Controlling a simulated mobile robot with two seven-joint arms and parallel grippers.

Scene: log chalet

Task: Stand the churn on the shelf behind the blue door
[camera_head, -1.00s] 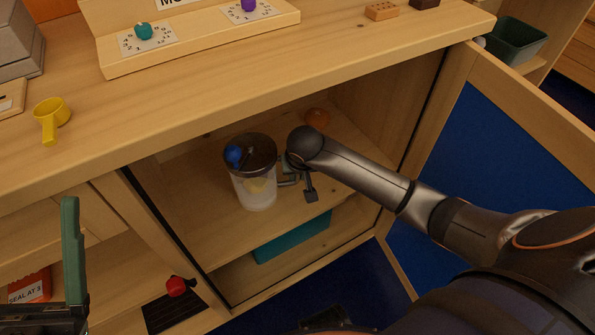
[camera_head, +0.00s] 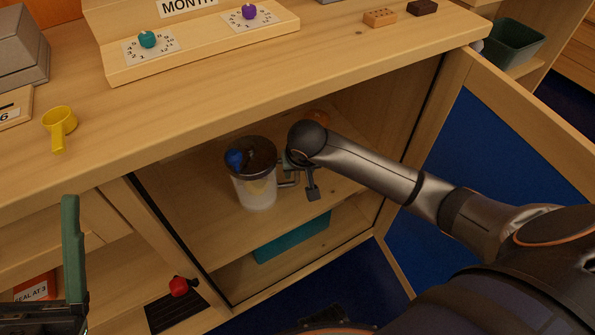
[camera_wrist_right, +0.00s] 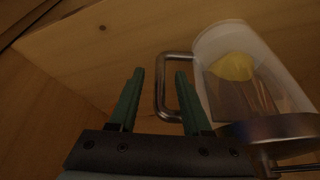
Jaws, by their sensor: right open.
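The churn (camera_head: 255,190) is a clear jar with a dark lid, a blue knob and a metal side handle. It stands upright on the shelf (camera_head: 190,205) inside the cupboard whose blue door (camera_head: 500,170) is swung open at the right. Something yellow shows inside the churn (camera_wrist_right: 262,85) in the right wrist view. My right gripper (camera_head: 291,178) is at the handle side of the churn, partly hidden by my arm. In the right wrist view its green fingers (camera_wrist_right: 159,76) are apart, with the handle's bar between or just behind them. My left gripper (camera_head: 70,250) is only partly in view at the lower left.
An orange round thing (camera_head: 317,117) sits deeper on the shelf. A teal bin (camera_head: 292,240) is in the compartment below. The counter above holds a yellow scoop (camera_head: 60,122) and a dial board (camera_head: 200,60). A red-knobbed thing (camera_head: 179,286) is lower left.

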